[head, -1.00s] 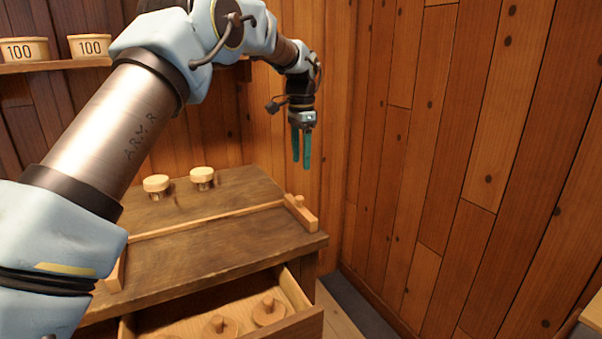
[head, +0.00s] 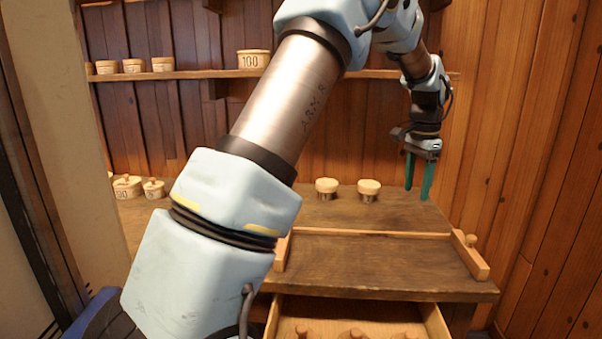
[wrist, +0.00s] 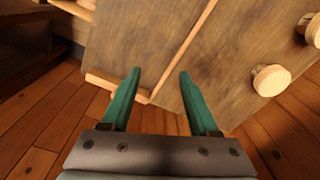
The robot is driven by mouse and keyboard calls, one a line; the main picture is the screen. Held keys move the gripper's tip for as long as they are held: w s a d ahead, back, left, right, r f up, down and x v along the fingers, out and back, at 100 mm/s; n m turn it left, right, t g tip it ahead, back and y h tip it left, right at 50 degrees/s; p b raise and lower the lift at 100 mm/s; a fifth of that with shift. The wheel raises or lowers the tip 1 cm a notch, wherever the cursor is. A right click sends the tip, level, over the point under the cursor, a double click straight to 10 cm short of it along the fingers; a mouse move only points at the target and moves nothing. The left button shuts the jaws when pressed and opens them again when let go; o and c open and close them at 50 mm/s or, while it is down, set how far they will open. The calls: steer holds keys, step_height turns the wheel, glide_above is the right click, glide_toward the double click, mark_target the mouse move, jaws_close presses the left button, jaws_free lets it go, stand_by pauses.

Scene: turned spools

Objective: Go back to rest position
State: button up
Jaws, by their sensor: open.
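My gripper (head: 419,194) hangs with its two green fingers pointing down, above the right end of the wooden bench (head: 400,268). The fingers are apart and nothing shows between them; the wrist view (wrist: 157,84) also shows them empty. Two turned spools with pale round tops stand on the bench behind the wooden strip: a left spool (head: 326,187) and a right spool (head: 369,189). Both are to the left of my gripper and apart from it. In the wrist view two spools show at the right, the nearer one (wrist: 270,79) clear of the fingers.
An open drawer (head: 435,322) below the bench top holds several knobbed wooden pieces (head: 352,333). A thin wooden strip (head: 370,233) crosses the bench. A shelf (head: 190,75) with round boxes, one marked 100 (head: 253,59), runs along the back wall. A plank wall stands close at right.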

steer(key=s+a+f+n, duration=0.15)
steer(key=a+n, duration=0.25)
steer(key=a, duration=0.8)
steer(key=s+a+f+n, duration=0.15)
steer(key=a+n, duration=0.25)
steer(key=a, duration=0.8)
steer(key=s+a+f+n, duration=0.1)
steer(key=s+a+n, duration=0.1)
steer(key=s+a, duration=0.4)
steer(key=s+a+f+n+t, duration=0.1)
steer(key=s+a+f+n, duration=0.1)
steer(key=s+a, duration=0.4)
steer(key=shift+s+a+f+n, duration=0.2)
steer(key=shift+s+f+n, duration=0.1)
steer(key=shift+n, duration=0.4)
steer(key=shift+w, duration=0.1)
